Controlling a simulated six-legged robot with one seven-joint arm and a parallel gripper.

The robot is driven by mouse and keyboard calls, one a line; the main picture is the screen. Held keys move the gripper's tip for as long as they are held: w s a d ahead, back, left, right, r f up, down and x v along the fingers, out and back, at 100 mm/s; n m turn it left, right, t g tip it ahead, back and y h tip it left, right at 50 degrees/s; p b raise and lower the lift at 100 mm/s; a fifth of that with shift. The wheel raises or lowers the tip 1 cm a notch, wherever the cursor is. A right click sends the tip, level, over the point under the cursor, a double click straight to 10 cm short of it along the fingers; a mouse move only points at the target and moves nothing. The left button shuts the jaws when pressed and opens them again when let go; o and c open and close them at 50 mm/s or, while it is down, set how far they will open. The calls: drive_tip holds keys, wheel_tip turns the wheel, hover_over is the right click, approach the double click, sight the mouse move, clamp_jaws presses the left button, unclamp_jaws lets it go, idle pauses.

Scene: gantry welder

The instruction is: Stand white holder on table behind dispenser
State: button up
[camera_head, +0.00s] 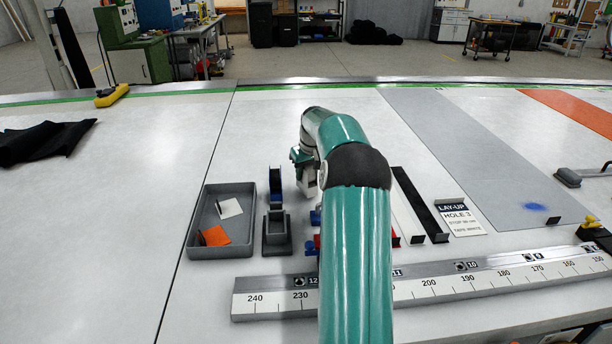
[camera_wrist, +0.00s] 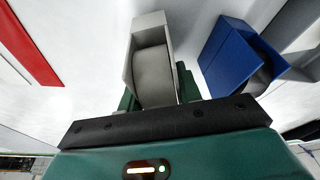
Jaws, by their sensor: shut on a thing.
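My gripper (camera_head: 303,165) is shut on the white holder (camera_wrist: 150,28), a pale, open-fronted block with a rounded grey part inside. The wrist view shows it between my green fingers. In the head view the holder (camera_head: 309,186) is a small pale shape below the gripper, partly hidden; I cannot tell whether it touches the table. A blue holder (camera_wrist: 228,52) with a dark rounded part stands beside it; in the head view it (camera_head: 276,186) is left of my gripper. A dark grey stepped block (camera_head: 277,235), seemingly the dispenser, stands just in front of the blue holder.
A grey tray (camera_head: 193,225) with a white and an orange piece lies left. Right of my arm are white and black bars (camera_head: 420,205), a lay-up card (camera_head: 460,217) and a grey strip. A long ruler (camera_head: 430,292) runs along the front. Table behind my gripper is clear.

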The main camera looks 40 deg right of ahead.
drive_tip(key=shift+f, duration=0.6)
drive_tip(key=shift+f, duration=0.1)
drive_tip(key=o, duration=1.1)
drive_tip(key=v, duration=1.2)
drive_tip(key=shift+s+a, duration=0.1)
